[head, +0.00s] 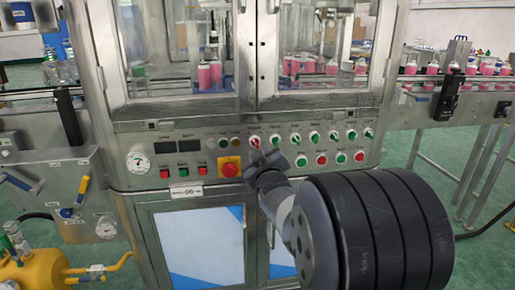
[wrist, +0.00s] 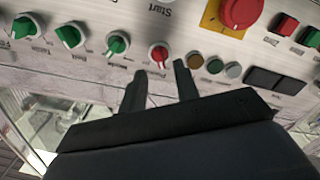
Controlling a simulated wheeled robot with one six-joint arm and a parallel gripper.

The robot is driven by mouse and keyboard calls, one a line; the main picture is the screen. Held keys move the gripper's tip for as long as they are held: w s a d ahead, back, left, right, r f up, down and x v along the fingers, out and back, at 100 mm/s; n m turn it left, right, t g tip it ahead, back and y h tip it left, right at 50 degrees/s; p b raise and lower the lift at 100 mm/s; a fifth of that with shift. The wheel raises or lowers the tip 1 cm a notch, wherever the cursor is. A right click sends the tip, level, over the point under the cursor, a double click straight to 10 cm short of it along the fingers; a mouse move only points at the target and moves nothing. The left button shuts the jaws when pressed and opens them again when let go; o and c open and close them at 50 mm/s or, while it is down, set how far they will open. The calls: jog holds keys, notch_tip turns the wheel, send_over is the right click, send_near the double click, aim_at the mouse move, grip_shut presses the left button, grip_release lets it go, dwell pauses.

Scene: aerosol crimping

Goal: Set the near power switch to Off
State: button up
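The power switch (head: 255,141) is a red rotary knob at the left end of a row of green knobs on the machine's sloped panel. In the wrist view the red knob (wrist: 158,54) sits beside a label that seems to read "Power", and its pointer looks nearly upright in the picture. My gripper (head: 264,153) is just below the knob in the head view. In the wrist view the two dark fingers of my gripper (wrist: 160,68) are spread apart, with tips just short of the knob, one toward each side. Nothing is between them. Contact with the knob is not visible.
Green knobs (head: 314,137) continue to the right. A red emergency button on a yellow plate (head: 230,167) is below left. Small indicator lights (wrist: 214,66) are close beside the fingers. A glass enclosure (head: 300,60) rises above the panel. Conveyors with pink cans (head: 487,67) flank the machine.

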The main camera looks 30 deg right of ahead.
aim_at(256, 145)
jog(key=v, duration=0.6)
jog(key=shift+s+p, duration=0.3)
jog(key=shift+s, duration=0.1)
jog(key=shift+w, duration=0.1)
jog(key=b+x, duration=0.1)
jog(key=x, duration=0.9)
jog(key=shift+w, duration=0.35)
jog(key=shift+s, duration=0.15)
